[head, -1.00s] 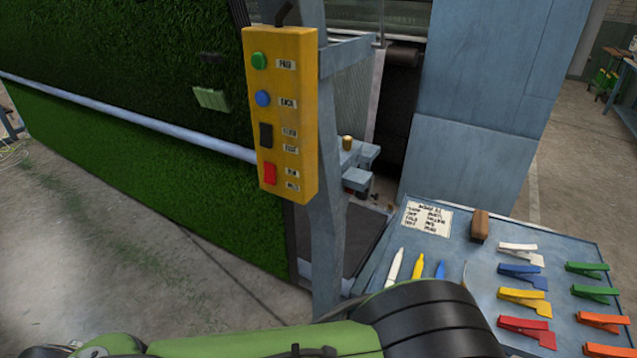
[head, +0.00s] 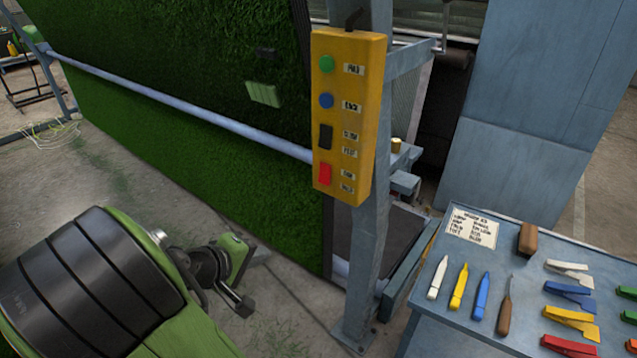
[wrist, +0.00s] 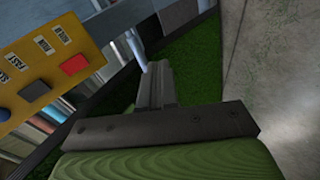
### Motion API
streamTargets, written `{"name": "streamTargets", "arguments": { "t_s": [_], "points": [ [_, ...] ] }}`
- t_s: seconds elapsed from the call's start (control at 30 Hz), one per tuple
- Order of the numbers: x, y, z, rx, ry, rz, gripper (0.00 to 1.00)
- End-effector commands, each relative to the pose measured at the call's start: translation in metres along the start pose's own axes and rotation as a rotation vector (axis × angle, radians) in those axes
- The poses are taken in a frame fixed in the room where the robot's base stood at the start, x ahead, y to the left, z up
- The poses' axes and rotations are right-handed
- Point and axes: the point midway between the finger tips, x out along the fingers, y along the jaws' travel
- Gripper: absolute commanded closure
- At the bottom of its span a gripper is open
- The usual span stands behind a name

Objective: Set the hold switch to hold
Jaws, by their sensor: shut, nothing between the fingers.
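A yellow control box (head: 346,120) hangs on a grey post. Its lowest control is a red rocker switch (head: 325,174) with two small labels beside it; the upper seems to read RUN, the lower is too small to read surely. Above are a black rocker (head: 325,137), a blue button (head: 326,100) and a green button (head: 327,63). In the wrist view the red switch (wrist: 74,64) shows at the upper left, tilted. My gripper (wrist: 156,72) is shut and empty, to the right of the box and apart from it in that view. In the head view my arm is at lower left.
A green turf sheet (head: 180,130) hangs behind the box, with a pale rail (head: 190,108) across it. A blue-grey table (head: 440,325) at lower right holds markers, coloured clips and a label card (head: 473,227). Open floor lies below the turf.

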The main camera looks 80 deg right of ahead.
Motion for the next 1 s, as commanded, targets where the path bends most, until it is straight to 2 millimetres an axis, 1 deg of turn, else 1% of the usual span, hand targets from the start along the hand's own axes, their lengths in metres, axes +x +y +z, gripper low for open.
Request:
{"name": "streamTargets", "arguments": {
  "t_s": [0.03, 0.1, 0.2, 0.23, 0.33, 0.57, 0.67, 0.77, 1.0],
  "points": [
    [0.003, 0.022, -0.002, -0.038, -0.017, 0.128, 1.0],
    [0.003, 0.049, -0.006, -0.082, -0.026, 0.283, 1.0],
    [-0.004, 0.075, -0.012, -0.131, -0.031, 0.434, 1.0],
    [-0.006, 0.08, -0.013, -0.14, -0.032, 0.461, 1.0],
    [-0.009, 0.087, -0.016, -0.155, -0.032, 0.507, 1.0],
    [-0.009, 0.087, -0.015, -0.155, -0.032, 0.507, 1.0],
    [-0.006, 0.088, -0.015, -0.153, -0.034, 0.506, 1.0],
    [0.006, 0.095, -0.014, -0.152, -0.038, 0.506, 1.0],
    [0.051, 0.12, -0.014, -0.15, -0.039, 0.506, 1.0]
  ]
}}
